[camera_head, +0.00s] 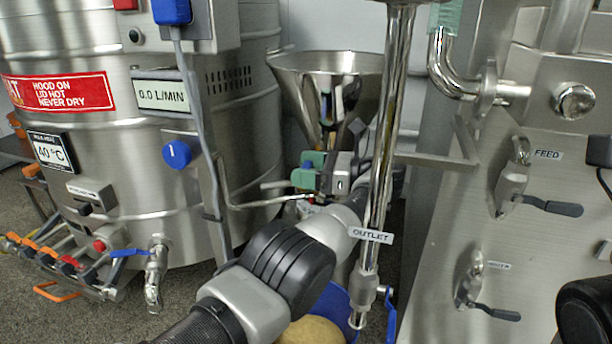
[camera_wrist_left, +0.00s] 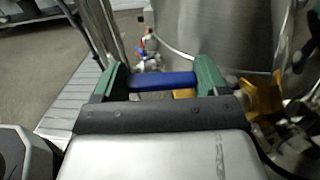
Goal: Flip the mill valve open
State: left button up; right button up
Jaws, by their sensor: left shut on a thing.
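The steel hopper (camera_head: 325,85) of the mill stands in the middle of the head view. My left gripper (camera_head: 309,176) is below it, with green fingers. In the left wrist view a blue bar-shaped handle (camera_wrist_left: 163,81) lies crosswise between the two green fingers of my left gripper (camera_wrist_left: 160,90), which are shut on it. It looks like the mill valve handle. In the head view only a small blue bit of it shows at the fingers; the gripper and arm hide the valve body. My right gripper is not in view.
A vertical steel pipe (camera_head: 383,130) with an OUTLET label (camera_head: 371,235) passes close to my left wrist. Another blue lever (camera_head: 391,316) hangs at its lower end. A large steel tank (camera_head: 130,160) stands at left. A steel panel with FEED valve lever (camera_head: 552,207) stands at right.

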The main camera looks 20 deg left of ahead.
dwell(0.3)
pick_arm(q)
jog(key=o, duration=1.3)
